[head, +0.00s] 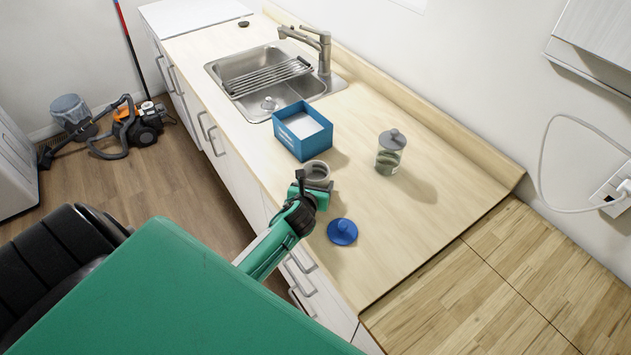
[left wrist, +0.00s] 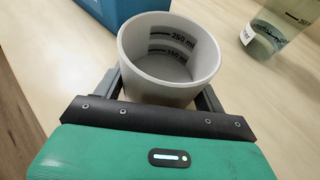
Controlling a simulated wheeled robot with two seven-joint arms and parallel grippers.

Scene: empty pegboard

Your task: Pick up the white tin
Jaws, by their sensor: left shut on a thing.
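The white tin (head: 317,170) is an open, round, pale grey-white cup at the counter's front side, beside the blue box. In the left wrist view the tin (left wrist: 170,62) stands upright, looks empty and has black volume marks on its inner wall. My left gripper (head: 314,184) is shut on it, with one finger on each side of the cup. Its lower part is hidden by the gripper, and I cannot tell whether its base touches the counter. My right gripper is not in view.
A blue box (head: 303,141) stands just behind the tin. A lidded glass jar (head: 389,157) is to the right, and a blue lid-like disc (head: 342,232) lies nearer. The sink (head: 264,77) is further back. The counter (head: 405,235) is clear at the front right.

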